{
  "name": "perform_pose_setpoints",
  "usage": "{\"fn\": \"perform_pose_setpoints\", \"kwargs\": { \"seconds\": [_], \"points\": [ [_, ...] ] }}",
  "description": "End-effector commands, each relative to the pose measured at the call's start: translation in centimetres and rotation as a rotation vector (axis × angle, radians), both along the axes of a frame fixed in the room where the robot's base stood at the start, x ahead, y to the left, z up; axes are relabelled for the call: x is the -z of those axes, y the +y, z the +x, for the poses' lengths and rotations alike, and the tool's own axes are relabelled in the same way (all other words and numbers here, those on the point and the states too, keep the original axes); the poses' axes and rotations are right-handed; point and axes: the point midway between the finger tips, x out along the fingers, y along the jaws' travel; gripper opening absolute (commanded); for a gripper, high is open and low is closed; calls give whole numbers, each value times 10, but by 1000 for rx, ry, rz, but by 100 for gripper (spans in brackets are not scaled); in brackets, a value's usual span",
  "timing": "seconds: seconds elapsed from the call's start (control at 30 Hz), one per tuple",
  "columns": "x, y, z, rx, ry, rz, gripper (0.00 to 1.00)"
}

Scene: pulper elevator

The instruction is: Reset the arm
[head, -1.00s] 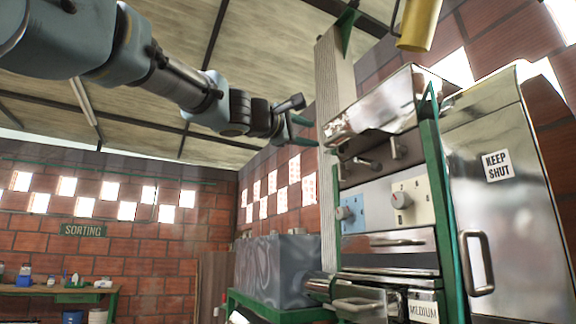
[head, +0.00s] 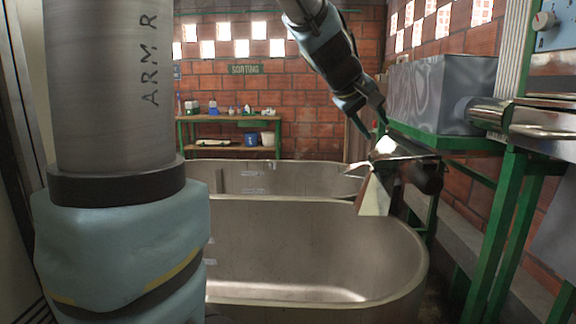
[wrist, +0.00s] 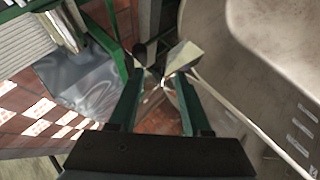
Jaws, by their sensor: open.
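My gripper (head: 364,135) hangs from above at the upper middle of the head view, with its dark green fingers pointing down. It is just above, or in front of, a shiny metal chute (head: 400,148); I cannot tell the exact gap. In the wrist view my gripper (wrist: 158,78) has its two fingers spread apart with nothing held between them. The pale end of the chute (wrist: 180,57) shows beyond the fingertips there. My upper arm fills the left of the head view.
A large metal tub (head: 300,245) lies below, with a second tub (head: 285,177) behind it. A green stand (head: 505,215) with a grey box (head: 440,95) is at right. A workbench (head: 230,118) stands at the back wall under a SORTING sign (head: 245,69).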

Motion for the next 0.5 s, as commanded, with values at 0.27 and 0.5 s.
{"fn": "perform_pose_setpoints", "kwargs": {
  "seconds": [0.27, 0.5],
  "points": [
    [147, 139, -39, 51, 154, 418, 48],
    [222, 231, -109, 169, 309, 659, 48]
  ]
}}
